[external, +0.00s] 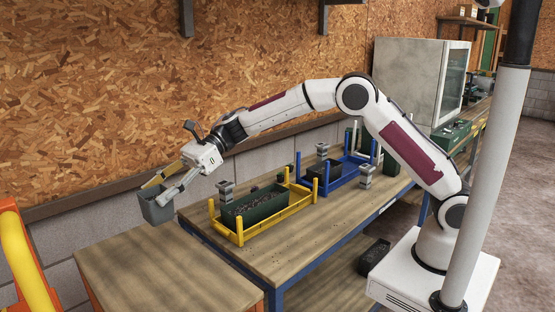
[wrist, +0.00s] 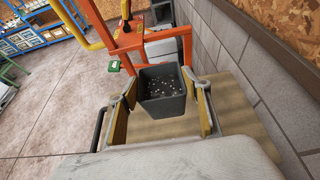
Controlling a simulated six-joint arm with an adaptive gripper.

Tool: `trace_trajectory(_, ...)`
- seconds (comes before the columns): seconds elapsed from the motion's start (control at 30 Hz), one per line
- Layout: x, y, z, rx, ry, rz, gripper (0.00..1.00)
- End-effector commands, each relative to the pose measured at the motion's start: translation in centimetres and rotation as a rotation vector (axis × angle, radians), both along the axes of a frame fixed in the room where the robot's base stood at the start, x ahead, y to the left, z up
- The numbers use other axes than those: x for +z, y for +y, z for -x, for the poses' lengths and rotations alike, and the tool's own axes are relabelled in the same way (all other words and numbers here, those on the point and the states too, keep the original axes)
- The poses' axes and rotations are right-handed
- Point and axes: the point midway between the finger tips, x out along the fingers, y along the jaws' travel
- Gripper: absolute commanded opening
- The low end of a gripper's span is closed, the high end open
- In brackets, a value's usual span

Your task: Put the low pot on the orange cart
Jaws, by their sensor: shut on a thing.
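The low pot is a grey, square, tapered pot (external: 157,207), with dark speckled soil inside in the wrist view (wrist: 162,88). My gripper (external: 160,188) is shut on it, with one finger on each side, and holds it roughly upright. The pot hangs at the far side of the orange cart (external: 165,272), above its wooden top. The gap between the pot's base and the top is hard to judge.
The workbench (external: 285,245) adjoins the cart on the right. It carries a yellow rack (external: 238,238) around a long green planter (external: 254,205) and a blue rack (external: 338,183). A block wall (wrist: 248,75) runs close to the cart. The cart's near top is clear.

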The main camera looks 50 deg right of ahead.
Motion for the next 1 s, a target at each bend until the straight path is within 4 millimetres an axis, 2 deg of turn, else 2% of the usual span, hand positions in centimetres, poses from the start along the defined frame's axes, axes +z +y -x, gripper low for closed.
trace_trajectory(0.03,0.1,1.0,0.6,0.004,-0.001,-0.001,0.26)
trace_trajectory(0.23,0.2,3.9,2.1,0.001,-0.001,0.000,0.26)
trace_trajectory(0.3,-1.4,3.5,1.9,-0.003,0.005,0.002,0.26)
trace_trajectory(0.53,-4.5,3.5,1.8,-0.002,0.001,0.000,0.26)
trace_trajectory(0.7,-5.3,3.5,1.8,-0.002,-0.001,0.000,0.26)
trace_trajectory(1.0,-5.3,3.5,1.8,-0.002,-0.001,0.000,0.26)
